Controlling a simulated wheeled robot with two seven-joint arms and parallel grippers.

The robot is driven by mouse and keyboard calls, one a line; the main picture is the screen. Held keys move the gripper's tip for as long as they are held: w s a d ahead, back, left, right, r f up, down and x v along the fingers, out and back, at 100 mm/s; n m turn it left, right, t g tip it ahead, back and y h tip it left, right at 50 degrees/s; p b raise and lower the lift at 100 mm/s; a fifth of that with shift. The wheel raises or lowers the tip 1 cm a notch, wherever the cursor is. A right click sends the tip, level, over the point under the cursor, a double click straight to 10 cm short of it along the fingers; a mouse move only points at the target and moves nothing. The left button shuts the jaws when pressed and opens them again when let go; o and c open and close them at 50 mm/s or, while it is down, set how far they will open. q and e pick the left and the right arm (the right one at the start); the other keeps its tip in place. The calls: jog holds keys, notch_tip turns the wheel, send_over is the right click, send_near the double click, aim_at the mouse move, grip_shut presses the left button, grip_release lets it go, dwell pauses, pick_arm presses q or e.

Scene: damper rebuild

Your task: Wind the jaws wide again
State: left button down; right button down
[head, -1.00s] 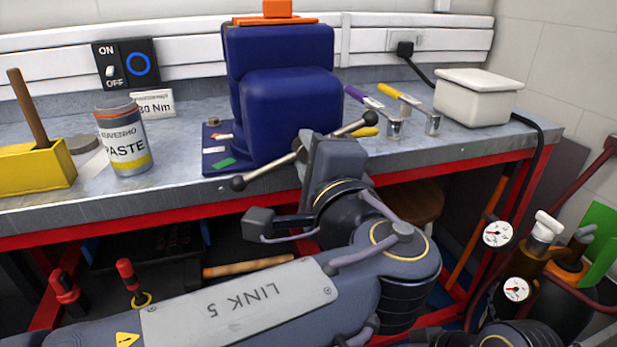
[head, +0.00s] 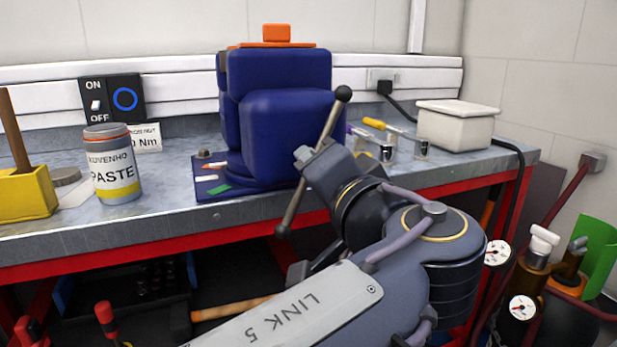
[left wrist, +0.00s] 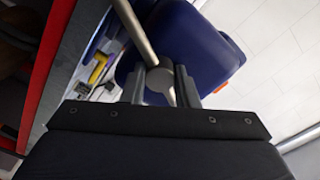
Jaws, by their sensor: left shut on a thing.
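The dark blue vise (head: 285,130) stands on the bench, with an orange plate and block (head: 276,34) on top. Its grey handle bar (head: 291,205) is steeply tilted, one ball end up at the right, the other below the bench edge. My left gripper (head: 308,158) is at the front of the vise, shut on the bar near its middle. The left wrist view shows the bar (left wrist: 137,30) and its round hub between the two fingers (left wrist: 162,86), with the vise (left wrist: 190,45) behind. The gap between the vise jaws cannot be made out. My right gripper is out of view.
On the bench (head: 250,211), a paste tin (head: 116,170) and yellow box (head: 25,195) stand left. Purple- and yellow-handled tools (head: 388,128) and a white lidded box (head: 455,125) stand right. Gauges (head: 522,307) and bottles are at the lower right.

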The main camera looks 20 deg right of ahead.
pick_arm(q)
jog(key=shift+w+a+r+n, duration=0.25)
jog(key=shift+w+r+n, duration=0.15)
jog(key=shift+w, duration=0.15)
jog(key=c, duration=1.6)
grip_release()
jog(key=o, duration=0.5)
jog(key=shift+w+d+f, duration=0.1)
jog(key=shift+w+f, duration=0.15)
